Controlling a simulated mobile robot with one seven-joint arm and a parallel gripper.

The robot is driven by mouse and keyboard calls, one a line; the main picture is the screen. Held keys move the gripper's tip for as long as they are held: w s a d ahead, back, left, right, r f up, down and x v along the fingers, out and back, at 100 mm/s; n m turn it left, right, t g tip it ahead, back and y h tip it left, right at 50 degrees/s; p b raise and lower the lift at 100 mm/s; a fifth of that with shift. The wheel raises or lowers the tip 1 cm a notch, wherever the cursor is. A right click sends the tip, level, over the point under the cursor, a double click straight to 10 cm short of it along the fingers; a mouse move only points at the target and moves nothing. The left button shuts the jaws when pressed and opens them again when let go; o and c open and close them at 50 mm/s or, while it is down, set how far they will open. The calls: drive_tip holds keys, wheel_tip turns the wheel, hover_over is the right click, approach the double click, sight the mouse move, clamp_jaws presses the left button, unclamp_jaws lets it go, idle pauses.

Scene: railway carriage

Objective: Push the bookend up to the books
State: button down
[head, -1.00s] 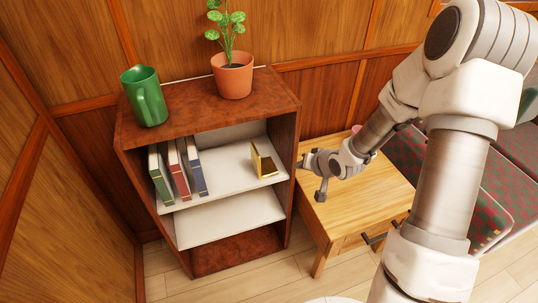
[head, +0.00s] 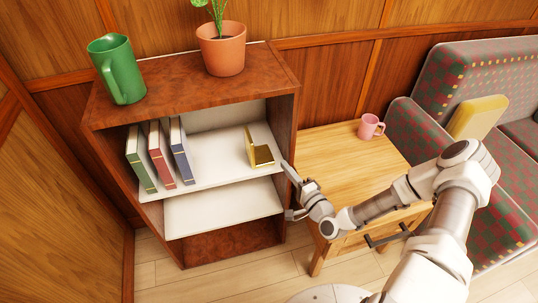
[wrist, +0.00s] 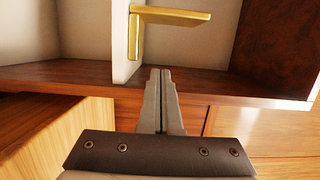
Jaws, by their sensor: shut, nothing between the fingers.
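The gold L-shaped bookend (head: 262,156) stands on the white upper shelf (head: 215,160) of the bookcase, near its right side. A green book (head: 140,160), a red book (head: 161,155) and a blue book (head: 180,148) lean slightly at the shelf's left end. A clear gap separates them from the bookend. My gripper (head: 285,166) is shut and empty by the bookcase's front right edge, to the right of the bookend. In the wrist view, the shut fingertips (wrist: 160,72) point toward the bookend (wrist: 178,15), apart from it. That view is rolled sideways.
The bookcase's right side panel (head: 287,118) stands close to my gripper. A wooden table (head: 340,152) with a pink mug (head: 370,127) is on the right. The lower shelf (head: 220,207) is empty.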

sight(259, 159)
drive_tip(key=b+x, duration=0.2)
drive_tip(key=x, duration=0.7)
drive_tip(key=shift+w+a+f, duration=0.1)
drive_tip(key=shift+w+a, duration=0.05)
drive_tip(key=shift+a, duration=0.05)
drive_tip(key=a, duration=0.3)
drive_tip(key=shift+s+a, duration=0.1)
drive_tip(key=shift+s, duration=0.2)
drive_tip(key=shift+s+a, duration=0.1)
drive_tip(key=shift+a, duration=0.25)
drive_tip(key=s+a, duration=0.1)
drive_tip(key=a, duration=0.5)
drive_tip(key=s+a+b, duration=0.1)
drive_tip(key=s+a, duration=0.1)
drive_tip(key=a, duration=0.4)
drive_tip(key=s+a+b, duration=0.1)
drive_tip(key=s+a, duration=0.1)
drive_tip(key=a, duration=0.4)
drive_tip(key=shift+s+a, duration=0.15)
